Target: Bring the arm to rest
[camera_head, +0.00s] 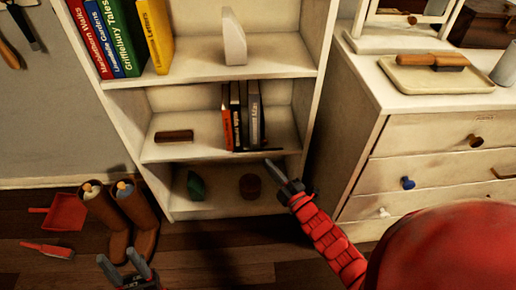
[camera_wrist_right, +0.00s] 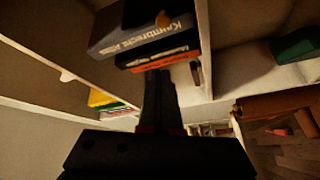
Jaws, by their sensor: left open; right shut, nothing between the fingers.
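My right arm (camera_head: 328,240) is red and reaches up from the lower right in the head view. Its gripper (camera_head: 270,164) is shut and empty, with its tips at the front edge of the bookcase's middle shelf, just below a row of books (camera_head: 240,115). In the right wrist view the shut fingers (camera_wrist_right: 161,75) point at the book spines (camera_wrist_right: 150,42); I cannot tell whether they touch. My left gripper (camera_head: 120,257) is open and empty at the bottom left, in front of the brown boots (camera_head: 120,215).
The white bookcase (camera_head: 310,100) also holds colourful books (camera_head: 122,38), a brown box (camera_head: 174,136), a green object (camera_head: 196,185) and a dark red pot (camera_head: 250,186). A drawer chest (camera_head: 430,145) stands right. A red dustpan (camera_head: 65,212) and brush (camera_head: 47,249) lie on the floor.

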